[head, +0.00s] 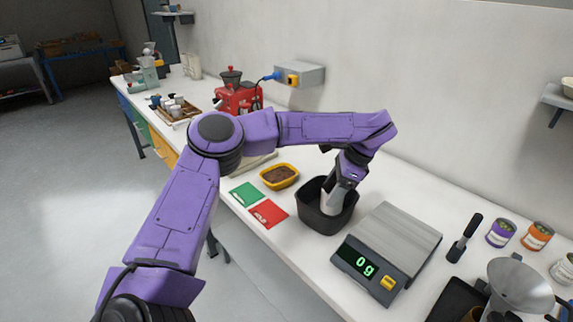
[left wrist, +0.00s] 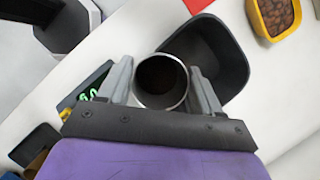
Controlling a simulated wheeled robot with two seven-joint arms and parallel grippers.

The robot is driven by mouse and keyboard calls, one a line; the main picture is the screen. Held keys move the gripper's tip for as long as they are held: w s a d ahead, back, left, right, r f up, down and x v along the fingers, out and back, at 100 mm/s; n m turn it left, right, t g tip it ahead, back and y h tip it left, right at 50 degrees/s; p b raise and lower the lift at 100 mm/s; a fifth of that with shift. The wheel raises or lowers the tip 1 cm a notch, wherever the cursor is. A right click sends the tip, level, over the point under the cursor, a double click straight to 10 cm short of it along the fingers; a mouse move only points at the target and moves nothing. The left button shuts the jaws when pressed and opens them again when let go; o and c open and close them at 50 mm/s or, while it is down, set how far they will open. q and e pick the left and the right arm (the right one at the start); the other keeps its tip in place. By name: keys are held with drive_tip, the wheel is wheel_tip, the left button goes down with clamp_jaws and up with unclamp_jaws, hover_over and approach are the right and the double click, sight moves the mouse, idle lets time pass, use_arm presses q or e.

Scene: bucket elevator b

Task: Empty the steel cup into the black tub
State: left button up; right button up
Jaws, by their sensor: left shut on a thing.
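The steel cup (head: 329,204) is held between the two fingers of my left gripper (head: 340,190), which is shut on it. In the head view the cup is at the mouth of the black tub (head: 319,223), its lower part within the tub's outline. In the left wrist view the cup's round rim (left wrist: 140,98) faces the camera, with a dark interior; I cannot tell what it holds. The tub (left wrist: 235,65) shows behind and to the right of the cup there. The tub's floor is mostly hidden by the cup and gripper. My right gripper is not in view.
A scale (head: 401,238) reading 0 g stands right of the tub. A yellow bowl of brown bits (head: 280,186) and green (head: 246,194) and red (head: 268,214) cards lie to its left. A steel funnel (head: 518,285) and cans (head: 501,233) are at the right.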

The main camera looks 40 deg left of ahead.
use_arm(q)
drive_tip(key=a+f+m+t+h+p, duration=0.1)
drive_tip(key=a+m+t, duration=0.6)
drive_tip(key=a+m, duration=1)
drive_tip(key=m+h, duration=0.1)
drive_tip(key=m, duration=0.5)
drive_tip(key=shift+w+f, duration=0.15)
drive_tip(key=shift+f, duration=0.1)
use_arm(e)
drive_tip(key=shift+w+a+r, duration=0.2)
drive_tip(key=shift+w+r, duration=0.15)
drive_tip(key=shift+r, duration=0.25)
